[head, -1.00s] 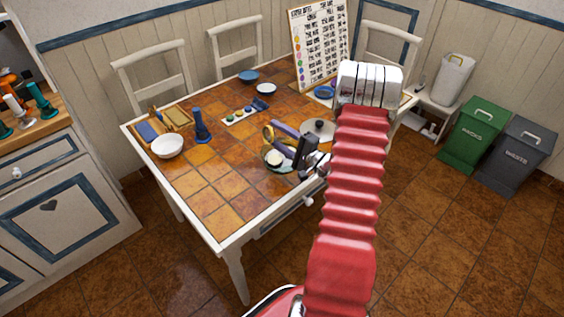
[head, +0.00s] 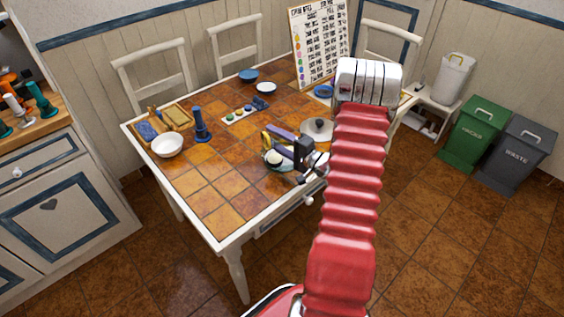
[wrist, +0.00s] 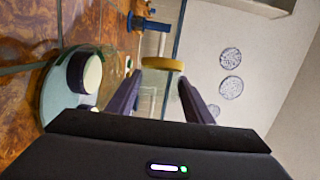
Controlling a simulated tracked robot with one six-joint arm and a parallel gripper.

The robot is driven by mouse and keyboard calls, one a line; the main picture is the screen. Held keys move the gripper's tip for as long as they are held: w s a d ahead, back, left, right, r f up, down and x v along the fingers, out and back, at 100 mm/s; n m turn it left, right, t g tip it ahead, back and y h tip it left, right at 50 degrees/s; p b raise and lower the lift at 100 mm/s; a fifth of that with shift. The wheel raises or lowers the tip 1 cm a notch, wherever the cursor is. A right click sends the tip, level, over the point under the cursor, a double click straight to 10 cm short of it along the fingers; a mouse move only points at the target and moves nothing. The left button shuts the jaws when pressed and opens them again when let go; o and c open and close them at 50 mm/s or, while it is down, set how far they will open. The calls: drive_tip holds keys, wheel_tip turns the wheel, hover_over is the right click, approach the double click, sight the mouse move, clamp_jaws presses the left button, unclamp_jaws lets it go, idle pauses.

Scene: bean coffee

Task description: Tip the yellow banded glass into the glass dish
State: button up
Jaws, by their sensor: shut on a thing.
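My gripper (head: 291,142) is shut on the yellow banded glass (wrist: 162,64). In the wrist view the clear glass lies between my dark purple fingers (wrist: 158,95), with the table to the left, so it looks tipped well over onto its side. Its yellow band also shows in the head view (head: 265,140). The glass dish (wrist: 50,98) is on the table, close to the held glass. A dark round piece with a pale top (wrist: 86,72) shows within the dish's outline. I cannot tell what is inside the held glass.
A lidded pot (head: 317,130) stands close to the right of my gripper. A white bowl (head: 167,145), a blue grinder-like item (head: 201,128) and a strip of coloured pots (head: 240,115) stand farther left and back. The front left of the table is clear.

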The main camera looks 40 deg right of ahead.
drive_tip(key=shift+a+f+n+g, duration=0.2)
drive_tip(key=shift+n+g, duration=0.2)
drive_tip(key=shift+n, duration=0.4)
drive_tip(key=shift+a, duration=0.1)
